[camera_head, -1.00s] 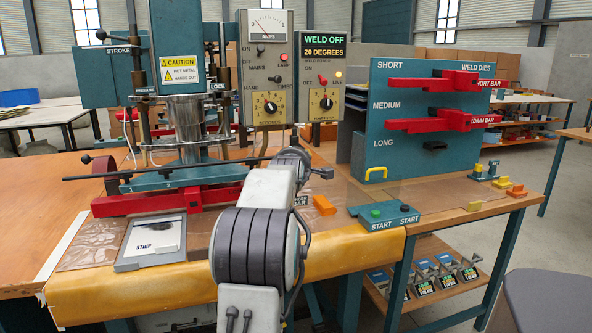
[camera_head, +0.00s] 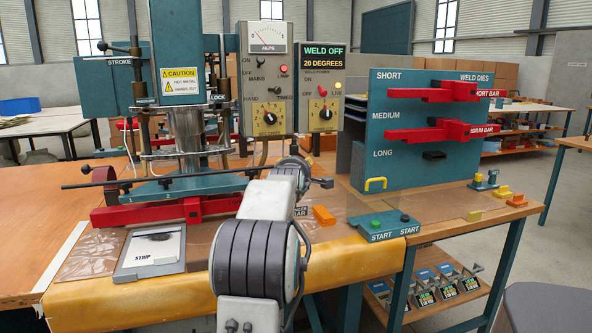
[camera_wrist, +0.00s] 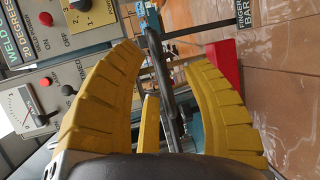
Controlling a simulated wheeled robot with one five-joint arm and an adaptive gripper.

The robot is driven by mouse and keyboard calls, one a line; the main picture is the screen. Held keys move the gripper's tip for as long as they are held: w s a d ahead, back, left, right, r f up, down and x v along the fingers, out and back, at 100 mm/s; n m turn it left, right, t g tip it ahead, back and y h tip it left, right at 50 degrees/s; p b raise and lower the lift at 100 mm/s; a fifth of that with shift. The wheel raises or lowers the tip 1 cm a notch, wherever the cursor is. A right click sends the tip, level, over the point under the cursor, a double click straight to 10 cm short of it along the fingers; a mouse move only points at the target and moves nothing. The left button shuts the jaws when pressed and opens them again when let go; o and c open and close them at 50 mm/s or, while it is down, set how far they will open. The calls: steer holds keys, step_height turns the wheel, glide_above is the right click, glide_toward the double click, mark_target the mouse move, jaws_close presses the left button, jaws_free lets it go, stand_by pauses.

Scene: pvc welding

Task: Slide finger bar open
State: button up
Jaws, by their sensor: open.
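A thin dark bar (camera_head: 160,180), which looks like the finger bar, runs left to right across the front of the welding press (camera_head: 187,130), above the red clamp bar (camera_head: 150,211). A "FINGER BAR" label (camera_head: 301,212) sits at the right of the press; it also shows in the wrist view (camera_wrist: 246,12). In the wrist view, my gripper (camera_wrist: 165,60) has its yellow fingers spread. A dark rod (camera_wrist: 160,75) lies between them with gaps on both sides. In the head view my arm hides the fingers and part of the bar.
The control boxes (camera_head: 267,75) stand close behind the bar. An orange block (camera_head: 323,216) and the start button box (camera_head: 384,227) lie to the right. The weld dies rack (camera_head: 410,150) stands farther right. A strip plate (camera_head: 152,250) lies in front of the press.

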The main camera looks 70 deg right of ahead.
steer(key=shift+a, duration=0.1)
steer(key=v, duration=1.1)
steer(key=shift+a+r, duration=0.2)
steer(key=shift+a, duration=0.15)
steer(key=shift+s, duration=0.1)
